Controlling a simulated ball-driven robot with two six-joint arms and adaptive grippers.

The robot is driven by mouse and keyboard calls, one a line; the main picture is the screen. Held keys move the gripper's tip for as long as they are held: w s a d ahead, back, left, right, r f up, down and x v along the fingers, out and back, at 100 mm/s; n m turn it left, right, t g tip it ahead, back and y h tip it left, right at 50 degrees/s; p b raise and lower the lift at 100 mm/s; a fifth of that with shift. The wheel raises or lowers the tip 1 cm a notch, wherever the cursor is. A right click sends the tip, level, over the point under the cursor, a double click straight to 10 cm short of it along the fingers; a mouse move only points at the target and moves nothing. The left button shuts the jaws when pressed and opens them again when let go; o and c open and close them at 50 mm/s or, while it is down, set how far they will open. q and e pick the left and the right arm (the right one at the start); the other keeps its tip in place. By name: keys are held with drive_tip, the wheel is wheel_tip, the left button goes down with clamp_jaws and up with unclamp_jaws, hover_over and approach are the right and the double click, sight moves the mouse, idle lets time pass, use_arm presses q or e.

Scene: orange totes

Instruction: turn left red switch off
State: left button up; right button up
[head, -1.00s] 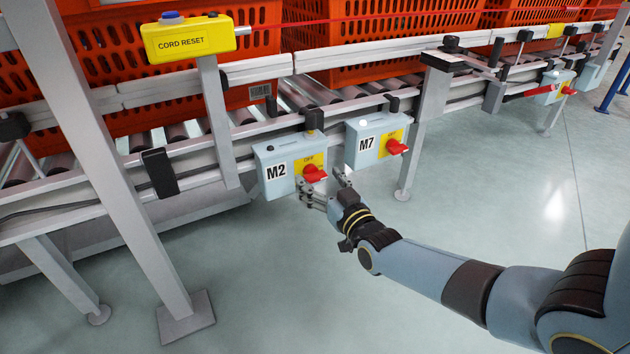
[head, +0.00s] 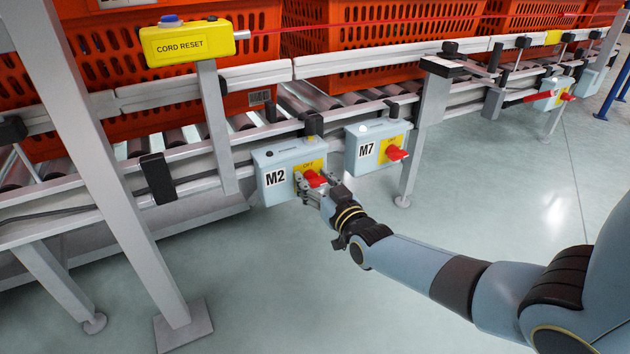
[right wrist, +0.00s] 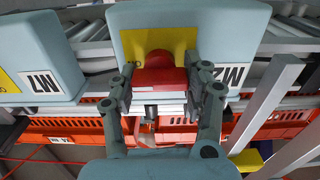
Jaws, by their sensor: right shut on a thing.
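The left red switch (head: 314,178) sits on the yellow plate of the pale blue box marked M2 (head: 268,159), under the rail. My right gripper (head: 313,189) is at this switch, its fingers on either side of the red knob. In the right wrist view, the red switch (right wrist: 158,76) lies between the two fingers of my gripper (right wrist: 162,88), which is shut on it. The fingers hide part of the knob. The box M2 (right wrist: 190,14) fills the top of that view. My left gripper is not in view.
A similar box marked M7 (head: 361,158) with its own red switch (head: 397,153) hangs just right of M2. A yellow cord reset box (head: 190,45) stands on a post at upper left. Orange totes (head: 375,38) sit on the roller conveyor. The floor in front is clear.

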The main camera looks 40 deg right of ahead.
drive_tip(key=shift+c, duration=0.6)
